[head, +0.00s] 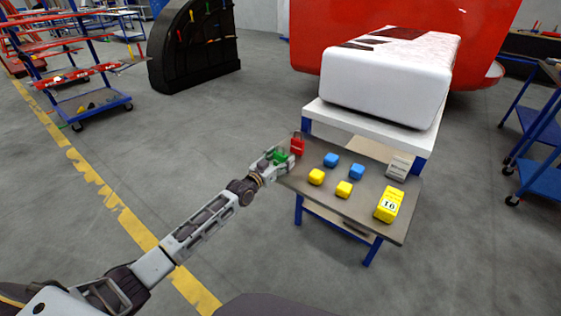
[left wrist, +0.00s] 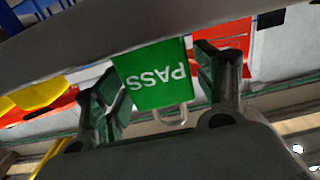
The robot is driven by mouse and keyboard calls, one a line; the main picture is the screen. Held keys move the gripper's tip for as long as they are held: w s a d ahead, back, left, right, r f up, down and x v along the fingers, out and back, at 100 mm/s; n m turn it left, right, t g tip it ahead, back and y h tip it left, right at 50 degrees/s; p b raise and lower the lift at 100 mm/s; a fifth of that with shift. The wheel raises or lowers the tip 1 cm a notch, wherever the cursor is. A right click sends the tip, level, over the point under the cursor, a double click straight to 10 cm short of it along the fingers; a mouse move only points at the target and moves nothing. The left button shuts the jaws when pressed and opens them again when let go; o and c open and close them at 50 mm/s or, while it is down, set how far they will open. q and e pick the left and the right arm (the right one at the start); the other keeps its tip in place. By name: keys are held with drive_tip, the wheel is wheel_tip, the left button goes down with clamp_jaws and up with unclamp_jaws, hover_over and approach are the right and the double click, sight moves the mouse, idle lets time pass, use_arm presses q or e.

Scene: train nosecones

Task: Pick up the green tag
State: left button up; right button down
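The green tag (head: 281,157) is at the table's left edge, close to a red tag (head: 297,145). In the left wrist view the green tag (left wrist: 155,75) shows "PASS" upside down, with its metal shackle toward the gripper. My left gripper (head: 278,160) is at the tag, with one finger on each side. In the left wrist view the left gripper's fingers (left wrist: 163,90) are spread wide; a narrow gap shows beside the tag on the right. Contact on the left side is unclear. My right gripper is not in view.
A white nosecone part (head: 390,85) stands behind. Floor left of the table is clear.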

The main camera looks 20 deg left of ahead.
use_arm(q)
drive_tip(key=c, duration=0.8)
drive_tip(key=shift+r, duration=0.1)
